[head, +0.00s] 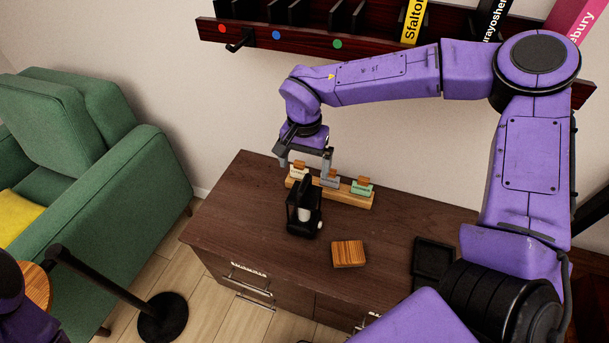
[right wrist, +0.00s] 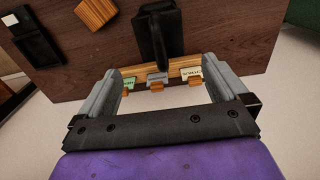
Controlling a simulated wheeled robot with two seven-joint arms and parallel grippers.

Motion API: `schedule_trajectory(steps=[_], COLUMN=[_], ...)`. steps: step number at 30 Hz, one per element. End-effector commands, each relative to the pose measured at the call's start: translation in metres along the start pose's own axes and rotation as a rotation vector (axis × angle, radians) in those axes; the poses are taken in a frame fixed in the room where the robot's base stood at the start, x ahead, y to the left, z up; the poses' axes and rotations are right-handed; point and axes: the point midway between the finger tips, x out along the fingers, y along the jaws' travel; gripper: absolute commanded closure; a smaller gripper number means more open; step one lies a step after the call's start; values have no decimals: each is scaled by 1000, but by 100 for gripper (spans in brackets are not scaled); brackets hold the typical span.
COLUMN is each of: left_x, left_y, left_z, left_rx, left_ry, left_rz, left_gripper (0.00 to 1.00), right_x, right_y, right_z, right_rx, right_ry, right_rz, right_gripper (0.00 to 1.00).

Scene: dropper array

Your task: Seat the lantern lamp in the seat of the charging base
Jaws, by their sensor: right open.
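The lantern lamp (head: 303,212) is a black upright frame with a pale inside and a top handle. It stands on the dark wooden cabinet top, and it also shows in the right wrist view (right wrist: 160,32). A flat black tray-like piece (head: 433,257), which looks like the charging base, lies to the right; it shows at the upper left of the right wrist view (right wrist: 33,38). My right gripper (head: 305,163) is open and empty, pointing down behind and above the lantern, near the rack. The left gripper is not in view.
A wooden rack (head: 343,197) with several labelled clips stands behind the lantern, under my right gripper. A small wooden block (head: 348,254) lies between lantern and base. The cabinet top (head: 225,215) is clear at left. A wall shelf (head: 300,42) runs above.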

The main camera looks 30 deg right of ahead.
Motion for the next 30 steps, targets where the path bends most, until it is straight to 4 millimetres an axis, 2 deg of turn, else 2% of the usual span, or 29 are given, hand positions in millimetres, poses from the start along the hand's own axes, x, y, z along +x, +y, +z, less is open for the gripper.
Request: schedule_trajectory(steps=[4,7,9,11,18,23,30], left_x=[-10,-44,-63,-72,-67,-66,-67], left_y=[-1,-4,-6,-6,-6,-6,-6], left_z=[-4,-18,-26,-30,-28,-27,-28], left_rx=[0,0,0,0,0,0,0], left_ry=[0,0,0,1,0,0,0], left_rz=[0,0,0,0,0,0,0], left_gripper=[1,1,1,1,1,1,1], right_x=[-17,-26,-24,-19,31,50,91], right_y=[0,-1,0,1,3,2,0], right_z=[0,1,1,0,0,0,4], right_rx=[0,-5,-5,-4,-1,-1,-1], right_ry=[0,0,0,0,-1,0,1], right_rz=[1,8,8,5,2,0,2], right_gripper=[0,0,0,0,0,0,0])
